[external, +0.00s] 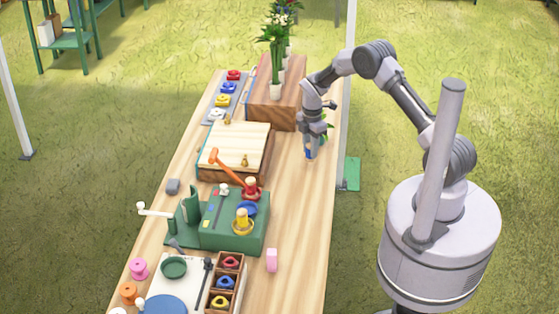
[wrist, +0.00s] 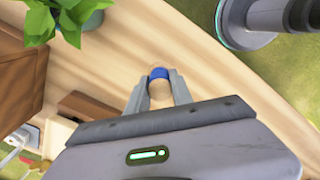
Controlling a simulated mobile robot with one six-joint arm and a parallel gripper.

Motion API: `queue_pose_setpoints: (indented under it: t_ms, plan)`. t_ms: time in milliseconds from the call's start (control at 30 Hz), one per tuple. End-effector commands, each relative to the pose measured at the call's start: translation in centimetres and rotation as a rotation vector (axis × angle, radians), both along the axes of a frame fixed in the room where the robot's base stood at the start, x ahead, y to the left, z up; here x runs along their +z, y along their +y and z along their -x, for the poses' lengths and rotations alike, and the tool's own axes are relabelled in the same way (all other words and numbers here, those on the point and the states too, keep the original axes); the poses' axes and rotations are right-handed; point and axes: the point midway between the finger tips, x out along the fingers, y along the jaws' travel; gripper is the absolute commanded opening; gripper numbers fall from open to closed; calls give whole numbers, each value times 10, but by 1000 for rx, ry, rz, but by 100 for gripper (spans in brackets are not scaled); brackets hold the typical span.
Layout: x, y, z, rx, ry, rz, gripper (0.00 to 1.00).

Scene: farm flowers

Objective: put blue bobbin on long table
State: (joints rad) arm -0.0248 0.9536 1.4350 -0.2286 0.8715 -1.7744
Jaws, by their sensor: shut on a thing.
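My gripper (external: 314,148) is over the right part of the long wooden table (external: 292,205), beside the brown wooden box, pointing down. In the wrist view its two fingers (wrist: 158,90) are shut on the blue bobbin (wrist: 159,73), which shows a blue top and a pale tan part between the fingers. In the external view only a small bit of blue shows at the fingertips. Whether the bobbin touches the table top is hard to tell.
A brown wooden box (external: 264,108) with potted plants (external: 276,60) stands behind-left of my gripper. A pale-topped box (external: 236,145) and a green machine (external: 225,235) stand left. Pink (external: 138,268) and orange (external: 128,292) bobbins lie near the front-left edge. The table's right strip is mostly clear.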

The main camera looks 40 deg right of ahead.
Motion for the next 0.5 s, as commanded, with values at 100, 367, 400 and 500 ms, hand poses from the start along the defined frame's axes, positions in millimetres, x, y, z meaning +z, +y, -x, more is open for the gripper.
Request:
queue_pose_setpoints:
  t_ms: [100,367,400,500]
  plan:
    - [-12,0,-5,-1,2,0,0]
    - [-35,0,-5,0,-1,0,0]
    - [-35,0,-5,0,-1,0,0]
    - [-36,0,-5,0,-1,0,0]
